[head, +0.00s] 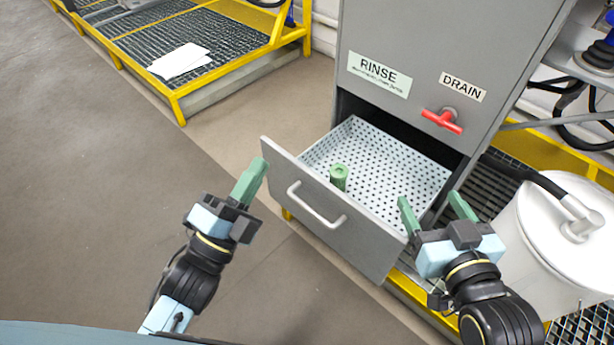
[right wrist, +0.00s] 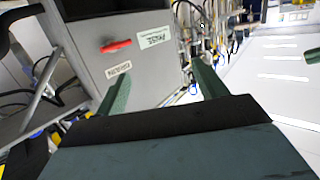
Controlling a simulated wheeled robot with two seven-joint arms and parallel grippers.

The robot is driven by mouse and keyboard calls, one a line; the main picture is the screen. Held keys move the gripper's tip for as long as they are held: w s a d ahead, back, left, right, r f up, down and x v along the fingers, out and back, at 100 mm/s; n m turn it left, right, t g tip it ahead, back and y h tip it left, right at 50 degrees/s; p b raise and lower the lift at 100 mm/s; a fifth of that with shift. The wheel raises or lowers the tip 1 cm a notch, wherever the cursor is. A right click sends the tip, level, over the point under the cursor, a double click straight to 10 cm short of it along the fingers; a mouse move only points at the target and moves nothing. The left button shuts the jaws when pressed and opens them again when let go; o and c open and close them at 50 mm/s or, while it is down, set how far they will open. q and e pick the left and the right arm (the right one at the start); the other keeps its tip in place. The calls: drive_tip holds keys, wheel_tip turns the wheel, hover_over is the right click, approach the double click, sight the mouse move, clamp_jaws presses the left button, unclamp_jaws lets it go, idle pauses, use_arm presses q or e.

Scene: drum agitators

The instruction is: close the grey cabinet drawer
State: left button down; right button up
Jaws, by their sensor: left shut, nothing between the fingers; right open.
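The grey cabinet (head: 440,50) stands at the upper right of the head view, with RINSE and DRAIN labels. Its drawer (head: 360,235) is pulled out and has a white handle (head: 317,206) on its front. A green cylindrical object (head: 339,177) stands on the perforated drawer floor. My left gripper (head: 250,180) is shut and empty, just left of the drawer front's left end. My right gripper (head: 433,210) is open and empty, at the drawer's right end; contact cannot be told. In the right wrist view the cabinet (right wrist: 150,75) shows beyond the open fingers (right wrist: 160,85).
A red valve handle (head: 442,121) sticks out above the drawer. A white drum (head: 560,235) with a hose stands right of my right gripper. A yellow-framed grating platform (head: 200,50) with white sheets (head: 180,61) lies at upper left. The floor (head: 110,200) at left is clear.

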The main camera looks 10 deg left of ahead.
use_arm(q)
wheel_tip(320, 180, down, 8)
drive_tip(key=m+g+p, duration=0.3)
drive_tip(key=m, duration=0.9)
drive_tip(key=m+g+p, duration=0.2)
drive_tip(key=m+g, duration=0.1)
drive_tip(key=m, duration=0.7)
approach(317, 181)
use_arm(e)
drive_tip(key=s+d+f+g+h, duration=0.2)
drive_tip(key=s+d+f+g, duration=0.1)
drive_tip(key=s+f+g, duration=0.35)
drive_tip(key=s+d+f+g+h, duration=0.2)
drive_tip(key=s+d+f+g, duration=0.2)
drive_tip(key=s+f+g, duration=0.25)
use_arm(q)
drive_tip(key=shift+h, duration=0.4)
drive_tip(key=b+x, duration=0.2)
drive_tip(key=x, duration=0.4)
drive_tip(key=shift+w+a+f, duration=0.15)
drive_tip(key=shift+w, duration=0.1)
drive_tip(key=shift+w+b, duration=0.25)
drive_tip(key=shift+b, duration=0.05)
use_arm(e)
drive_tip(key=w+a+r+t+y, duration=0.1)
drive_tip(key=w+a+r+t, duration=0.1)
drive_tip(key=w+r+t, duration=0.1)
drive_tip(key=shift+w+a+r+m+t, duration=0.35)
drive_tip(key=shift+r+t, duration=0.25)
drive_tip(key=shift+r, duration=0.35)
